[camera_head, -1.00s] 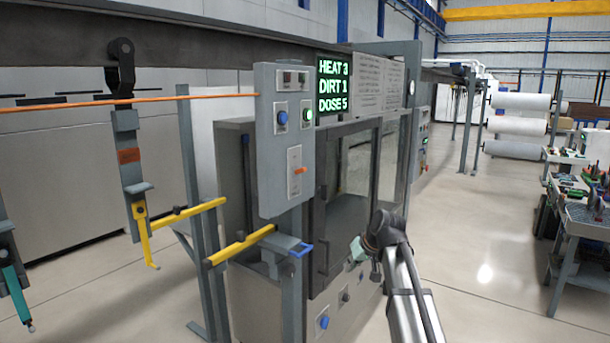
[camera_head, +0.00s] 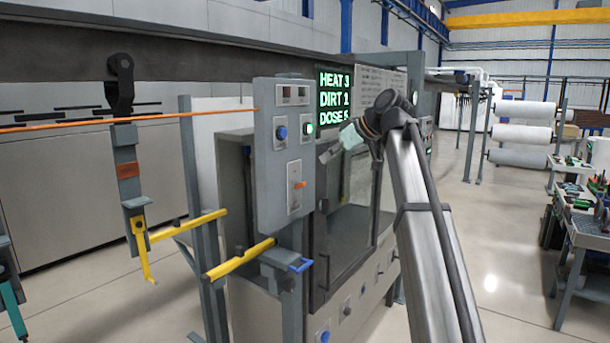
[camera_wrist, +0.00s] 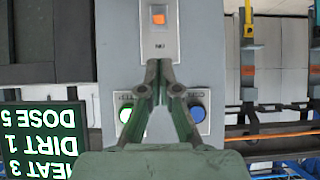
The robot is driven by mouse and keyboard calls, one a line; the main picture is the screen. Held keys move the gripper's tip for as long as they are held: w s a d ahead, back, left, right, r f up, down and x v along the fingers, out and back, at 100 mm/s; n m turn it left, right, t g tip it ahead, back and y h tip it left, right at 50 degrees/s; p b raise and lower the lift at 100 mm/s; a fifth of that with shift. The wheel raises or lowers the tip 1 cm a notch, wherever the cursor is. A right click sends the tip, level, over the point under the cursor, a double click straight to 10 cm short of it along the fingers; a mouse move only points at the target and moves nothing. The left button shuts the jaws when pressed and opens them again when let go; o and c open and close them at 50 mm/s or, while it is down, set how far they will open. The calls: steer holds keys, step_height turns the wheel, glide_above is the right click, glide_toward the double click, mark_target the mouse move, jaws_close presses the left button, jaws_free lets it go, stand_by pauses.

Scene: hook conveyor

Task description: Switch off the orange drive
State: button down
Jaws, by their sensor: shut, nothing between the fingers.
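The grey control panel (camera_head: 265,165) stands upright left of the cabinet. Its lower plate carries a small orange switch (camera_head: 300,184), which I take as the orange drive. In the wrist view, turned upside down, the orange switch (camera_wrist: 158,14) sits at the top edge on a light plate with a small label, perhaps "ON". My gripper (camera_wrist: 158,64) is shut and empty. Its tips overlap the plate's labelled end in the picture, apart from the orange switch. I cannot tell whether they touch the panel.
A blue button (camera_head: 281,133) and a lit green button (camera_head: 308,129) sit above the switch. A display (camera_head: 336,95) reads HEAT 3, DIRT 1, DOSE 5. Yellow bars (camera_head: 240,258) project below left. Hooks hang at the left.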

mark_target(300, 185)
steer(key=shift+p+x, duration=2)
steer(key=shift+x, duration=3.05)
steer(key=shift+f, duration=0.15)
